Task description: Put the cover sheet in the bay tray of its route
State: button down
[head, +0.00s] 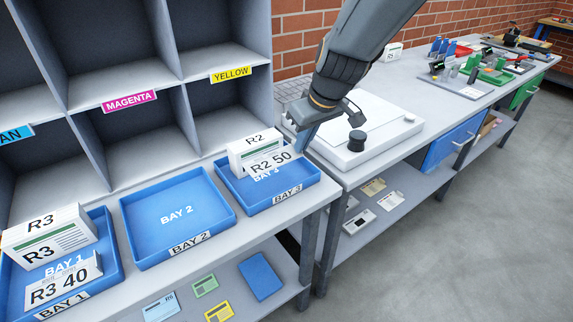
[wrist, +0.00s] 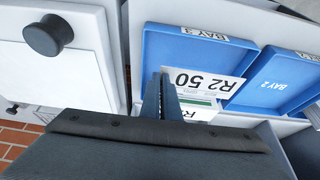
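A white cover sheet (head: 270,162) printed "R2 50" stands at the blue BAY 3 tray (head: 291,193), in front of a white stack marked R2 (head: 256,140). My gripper (head: 302,146) is at the sheet's right end. In the wrist view, the gripper's dark fingers (wrist: 168,94) are close together at one end of the sheet (wrist: 208,82) and look shut on it. The sheet overlaps the tray in the view; whether its lower edge touches the tray floor is unclear. The BAY 2 tray (head: 205,233) is empty. The BAY 1 tray (head: 113,267) holds an R3 stack (head: 62,238) and an "R3 40" sheet (head: 67,281).
Grey cubbies labelled MAGENTA (head: 129,102) and YELLOW (head: 231,74) rise behind the trays. A white flat box with a black knob (head: 356,141) sits on the bench to the right. A lower shelf (head: 278,279) holds coloured cards. The floor at right is clear.

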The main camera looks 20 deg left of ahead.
notch_tip(320, 180, down, 8)
jog(key=shift+r, duration=0.1)
dwell(0.5)
jog(key=c, duration=2.4)
grip_release()
jog(key=o, duration=0.4)
jog(key=shift+d+r, duration=0.1)
jog(key=shift+r, duration=0.25)
jog(key=b+v, duration=0.1)
jog(key=v, duration=1)
jog(key=s+d+f+m+h, duration=0.1)
jog(key=s+d+f+m, duration=0.1)
jog(key=d, duration=0.7)
jog(key=s+d+f+m+g+h, duration=0.1)
jog(key=s+d+f+m, duration=0.2)
jog(key=s+d, duration=0.4)
jog(key=s+d+f+m+h, duration=0.1)
jog(key=s+d+m, duration=0.3)
jog(key=d, duration=0.7)
jog(key=shift+s+d+f+m+g, duration=0.15)
jog(key=shift+d+f+m+g, duration=0.1)
jog(key=shift+f, duration=0.2)
jog(key=shift+s+d+f+m+g, duration=0.15)
jog(key=shift+f+m, duration=0.1)
jog(key=shift+f, duration=0.2)
